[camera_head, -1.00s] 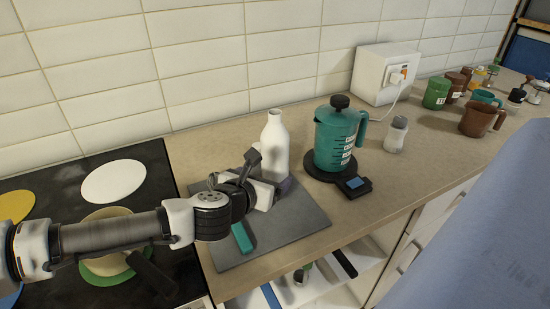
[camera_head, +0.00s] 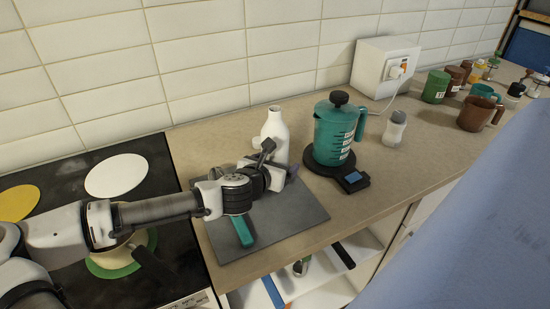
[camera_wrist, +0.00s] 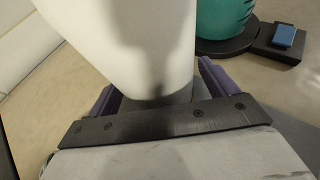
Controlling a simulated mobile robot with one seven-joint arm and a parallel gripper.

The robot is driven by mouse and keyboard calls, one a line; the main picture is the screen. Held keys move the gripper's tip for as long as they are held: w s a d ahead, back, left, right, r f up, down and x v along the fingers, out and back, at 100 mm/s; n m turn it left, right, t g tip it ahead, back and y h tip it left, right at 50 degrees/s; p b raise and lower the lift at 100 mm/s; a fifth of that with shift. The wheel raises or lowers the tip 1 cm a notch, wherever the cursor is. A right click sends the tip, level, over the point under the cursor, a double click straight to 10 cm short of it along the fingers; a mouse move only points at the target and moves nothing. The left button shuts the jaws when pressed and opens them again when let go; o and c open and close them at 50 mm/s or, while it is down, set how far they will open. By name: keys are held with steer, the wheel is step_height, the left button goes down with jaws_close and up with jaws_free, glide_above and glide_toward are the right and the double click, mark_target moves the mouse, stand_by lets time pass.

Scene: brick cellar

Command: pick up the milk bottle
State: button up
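The milk bottle (camera_head: 274,134) is white and stands upright at the back of the grey board (camera_head: 262,236). My gripper (camera_head: 284,168) is in front of its lower part, which is partly hidden by the gripper in the head view. In the wrist view the bottle (camera_wrist: 120,40) fills the upper middle. The two purple fingers of my gripper (camera_wrist: 160,85) lie spread on either side of it, with a small gap on the right. Whether the left finger touches it is unclear.
A teal measuring jug (camera_head: 334,132) stands on a dark scale (camera_head: 345,175) just right of the bottle. A shaker (camera_head: 394,129) is farther right. A teal-handled utensil (camera_head: 242,230) lies on the board. The stove (camera_head: 60,180) is to the left, the tiled wall (camera_head: 200,70) behind.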

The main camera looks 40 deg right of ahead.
steer(key=c, duration=1.4)
steer(key=shift+r, duration=0.15)
step_height(320, 180, up, 20)
steer(key=p, duration=0.2)
glide_above(275, 112)
steer(key=shift+a, duration=0.1)
